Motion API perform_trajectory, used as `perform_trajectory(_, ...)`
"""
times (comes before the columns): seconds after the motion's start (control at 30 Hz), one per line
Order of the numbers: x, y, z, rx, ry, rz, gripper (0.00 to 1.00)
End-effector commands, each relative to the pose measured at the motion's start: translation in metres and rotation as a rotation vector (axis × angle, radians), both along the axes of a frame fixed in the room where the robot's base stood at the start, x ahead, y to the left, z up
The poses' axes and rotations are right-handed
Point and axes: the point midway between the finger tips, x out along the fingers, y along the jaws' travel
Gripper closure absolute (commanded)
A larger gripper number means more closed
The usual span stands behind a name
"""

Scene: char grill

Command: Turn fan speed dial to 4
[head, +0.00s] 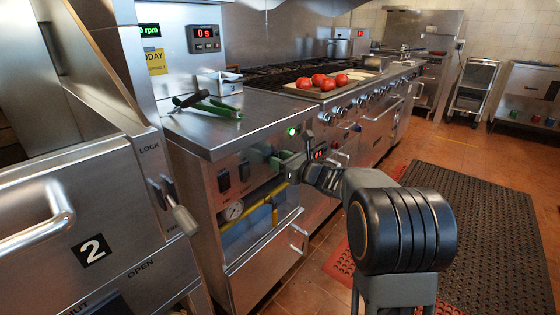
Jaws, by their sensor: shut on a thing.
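My gripper (280,161) is at the front control panel (240,172) of the steel counter unit, in the middle of the head view. Its fingers reach the panel just below a lit green lamp (293,132) and are shut on a small knob there, which I take to be the fan speed dial. The fingers hide the dial, so its pointer and numbers cannot be read. A small red-lit display (320,152) shows just right of the gripper, partly covered by my wrist.
Green-handled tongs (208,105) lie on the counter top. Tomatoes (318,80) sit on a tray by the grill, above a row of knobs (362,101). A lever (175,205) juts from the left unit. A pressure gauge (233,210) and yellow pipe are below the panel.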

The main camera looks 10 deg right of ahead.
Motion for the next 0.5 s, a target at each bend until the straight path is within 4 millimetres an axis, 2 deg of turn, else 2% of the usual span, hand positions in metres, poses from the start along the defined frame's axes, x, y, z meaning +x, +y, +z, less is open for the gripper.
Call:
perform_trajectory(0.27, 0.0001, -0.0004, -0.0005, 0.078, 0.056, 0.000, 0.81)
perform_trajectory(0.5, 0.0005, -0.0011, -0.0005, 0.241, 0.176, 0.000, 0.81)
